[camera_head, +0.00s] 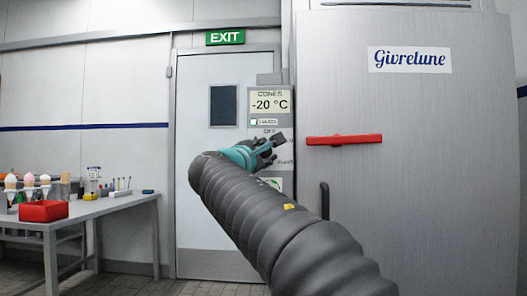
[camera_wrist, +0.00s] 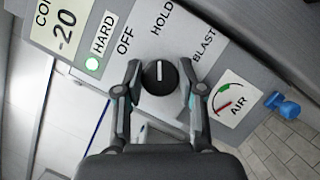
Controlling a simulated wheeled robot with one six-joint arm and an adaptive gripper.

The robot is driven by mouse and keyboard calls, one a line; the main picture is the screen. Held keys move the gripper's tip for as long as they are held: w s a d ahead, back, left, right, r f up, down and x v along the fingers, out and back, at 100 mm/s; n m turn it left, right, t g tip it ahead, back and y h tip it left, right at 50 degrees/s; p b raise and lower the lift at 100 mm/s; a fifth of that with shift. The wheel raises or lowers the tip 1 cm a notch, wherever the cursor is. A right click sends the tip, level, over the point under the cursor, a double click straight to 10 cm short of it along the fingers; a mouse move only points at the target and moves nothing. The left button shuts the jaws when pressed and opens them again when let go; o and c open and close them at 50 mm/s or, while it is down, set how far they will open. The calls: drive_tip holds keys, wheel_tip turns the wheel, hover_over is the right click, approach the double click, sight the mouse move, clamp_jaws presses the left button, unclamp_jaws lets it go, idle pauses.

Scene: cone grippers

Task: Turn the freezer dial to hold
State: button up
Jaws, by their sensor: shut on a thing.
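The black round dial (camera_wrist: 160,77) sits on the grey control panel (camera_wrist: 221,70). Its white mark points up in the wrist view, toward the word HOLD (camera_wrist: 162,17). OFF (camera_wrist: 125,40) is to the upper left and BLAST (camera_wrist: 204,44) to the upper right. My gripper (camera_wrist: 160,80) is shut on the dial, one finger on each side. In the head view my gripper (camera_head: 274,143) is at the panel and hides the dial.
An AIR gauge (camera_wrist: 232,105) and a blue knob (camera_wrist: 283,105) are near. The freezer door (camera_head: 420,170) with a red handle (camera_head: 344,140) is right; a table (camera_head: 110,206) stands left.

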idle(0.5)
drive_tip(key=o, duration=1.1)
drive_tip(key=shift+s, duration=0.1)
drive_tip(key=v, duration=1.2)
drive_tip(key=shift+a, duration=0.1)
drive_tip(key=shift+m, duration=0.3)
